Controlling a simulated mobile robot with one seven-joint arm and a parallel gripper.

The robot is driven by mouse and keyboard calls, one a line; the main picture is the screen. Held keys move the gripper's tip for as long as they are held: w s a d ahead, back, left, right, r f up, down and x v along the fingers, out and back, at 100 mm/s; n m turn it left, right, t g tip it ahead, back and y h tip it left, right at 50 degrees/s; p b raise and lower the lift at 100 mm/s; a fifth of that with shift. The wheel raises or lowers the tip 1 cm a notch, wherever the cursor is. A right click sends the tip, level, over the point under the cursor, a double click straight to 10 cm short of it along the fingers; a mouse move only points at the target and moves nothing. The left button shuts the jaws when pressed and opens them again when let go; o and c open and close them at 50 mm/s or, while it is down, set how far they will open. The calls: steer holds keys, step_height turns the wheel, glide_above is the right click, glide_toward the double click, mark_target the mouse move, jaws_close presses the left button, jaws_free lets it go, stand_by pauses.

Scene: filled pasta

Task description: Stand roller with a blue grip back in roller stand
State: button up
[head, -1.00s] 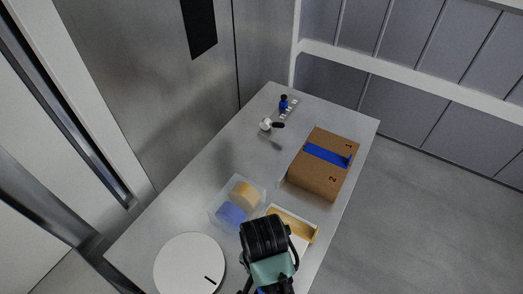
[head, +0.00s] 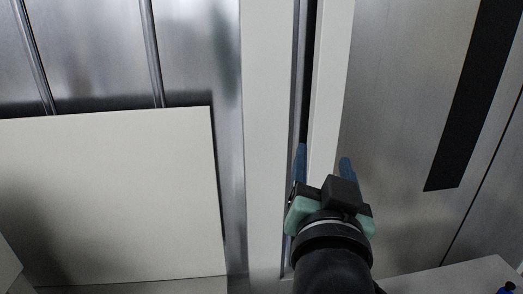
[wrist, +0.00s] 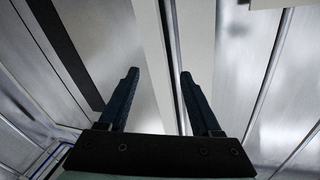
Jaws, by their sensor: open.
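My gripper (head: 324,165) is raised in front of a wall, its two blue fingers spread with nothing between them. In the wrist view, my gripper (wrist: 159,74) also shows open and empty, with pale and metal panels beyond it. A small piece of something blue (head: 508,289) is cut off at the bottom right corner of the head view, at a light grey surface. I cannot tell whether it is part of the roller. Neither the roller with a blue grip nor the roller stand can be made out in the current views.
A light grey tabletop (head: 455,279) shows at the bottom right. A large pale panel (head: 110,200) stands at the left. A white upright post (head: 266,130) and metal wall panels (head: 400,110) lie behind my gripper. A black strip (head: 478,95) runs down the right panel.

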steer(key=s+a+r+n+t+y, duration=0.1)
steer(key=s+a+r+t, duration=0.2)
steer(key=r, duration=0.4)
steer(key=s+a+r+n+t+y, duration=0.1)
steer(key=s+a+r+n+t, duration=0.1)
steer(key=r, duration=0.5)
steer(key=s+a+r+n+t+y, duration=0.1)
steer(key=s+a+r+t, duration=0.3)
steer(key=r, duration=0.4)
steer(key=shift+s+a+n, duration=0.6)
steer(key=shift+s+n, duration=0.1)
steer(key=shift+s, duration=0.35)
step_height(320, 180, down, 10)
steer(key=b, duration=0.9)
steer(key=shift+r+y, duration=0.2)
steer(key=shift+y, duration=0.2)
steer(key=shift+a, duration=0.1)
